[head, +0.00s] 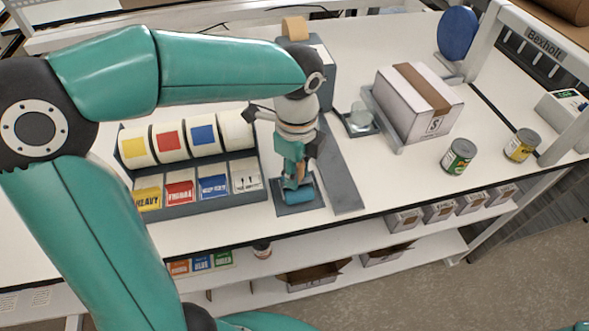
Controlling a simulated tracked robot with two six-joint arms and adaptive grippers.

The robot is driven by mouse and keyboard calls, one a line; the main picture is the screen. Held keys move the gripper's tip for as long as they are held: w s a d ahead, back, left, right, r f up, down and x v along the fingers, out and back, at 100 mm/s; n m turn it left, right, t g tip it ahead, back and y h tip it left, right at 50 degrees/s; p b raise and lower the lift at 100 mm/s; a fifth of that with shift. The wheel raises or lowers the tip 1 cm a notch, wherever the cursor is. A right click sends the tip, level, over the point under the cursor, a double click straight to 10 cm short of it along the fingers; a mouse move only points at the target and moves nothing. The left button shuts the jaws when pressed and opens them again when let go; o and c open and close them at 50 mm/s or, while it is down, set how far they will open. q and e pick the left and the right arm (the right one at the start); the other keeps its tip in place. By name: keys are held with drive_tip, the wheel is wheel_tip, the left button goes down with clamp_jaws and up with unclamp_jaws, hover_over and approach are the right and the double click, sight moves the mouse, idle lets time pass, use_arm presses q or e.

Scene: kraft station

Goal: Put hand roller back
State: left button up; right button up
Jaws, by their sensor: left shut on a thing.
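The hand roller (298,196), with a blue cylinder and an orange-brown part above it, is at the small dark grey holder (286,211) near the table's front edge. My left gripper (295,174) points down from above and is shut on the roller's upper part. The gripper hides most of the handle. The blue cylinder is over or in the holder; I cannot tell whether it rests on the bottom. My right gripper is not in view.
Left of the holder stands a rack (222,206) of label rolls and cards. A grey strip (341,175) lies close on the right. Farther right are a taped white box (405,108), a green can (459,157) and a yellow can (521,145). A shelf (350,258) runs below.

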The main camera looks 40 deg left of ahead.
use_arm(q)
drive_tip(key=shift+f, duration=0.2)
drive_tip(key=o, duration=1)
drive_tip(key=shift+c, duration=0.2)
wheel_tip(320, 180, up, 12)
drive_tip(key=shift+r+p, duration=0.1)
drive_tip(key=shift+p, duration=0.35)
